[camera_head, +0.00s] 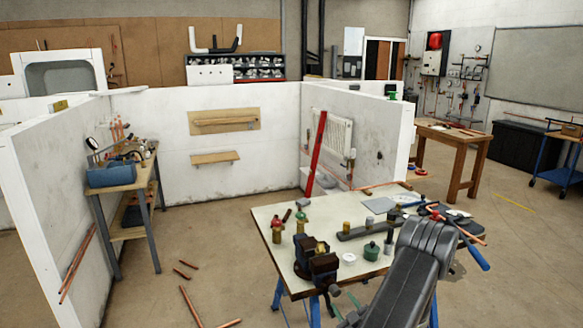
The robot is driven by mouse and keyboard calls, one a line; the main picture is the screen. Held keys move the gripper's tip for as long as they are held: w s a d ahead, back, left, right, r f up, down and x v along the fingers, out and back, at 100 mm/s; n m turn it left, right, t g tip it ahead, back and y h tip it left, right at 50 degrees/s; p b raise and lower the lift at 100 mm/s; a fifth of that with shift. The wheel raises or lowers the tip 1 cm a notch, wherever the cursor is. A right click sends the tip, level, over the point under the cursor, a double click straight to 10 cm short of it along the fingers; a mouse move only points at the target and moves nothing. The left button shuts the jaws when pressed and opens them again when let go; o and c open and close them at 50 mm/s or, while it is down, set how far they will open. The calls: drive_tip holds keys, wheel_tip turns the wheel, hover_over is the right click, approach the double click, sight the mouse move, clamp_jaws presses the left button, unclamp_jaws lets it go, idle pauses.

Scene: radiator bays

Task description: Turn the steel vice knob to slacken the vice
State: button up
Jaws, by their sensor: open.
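The vice (319,264) stands at the front left of the cream-topped workbench (268,213), with dark brown jaw blocks and blue parts. A small brass-coloured piece (322,247) shows at its jaws. A small grey end, perhaps the steel knob (334,290), shows low at the vice's front near the bench edge; it is too small to be sure. My dark grey arm rises in front of the bench, to the right of the vice. My gripper cannot be made out, so its place relative to the knob is hidden.
Loose copper pipes (190,305) lie on the floor at left. A side bench (125,175) stands by the left wall.

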sight(337, 294)
drive_tip(key=shift+b+x, duration=0.3)
drive_tip(key=shift+x, duration=2.05)
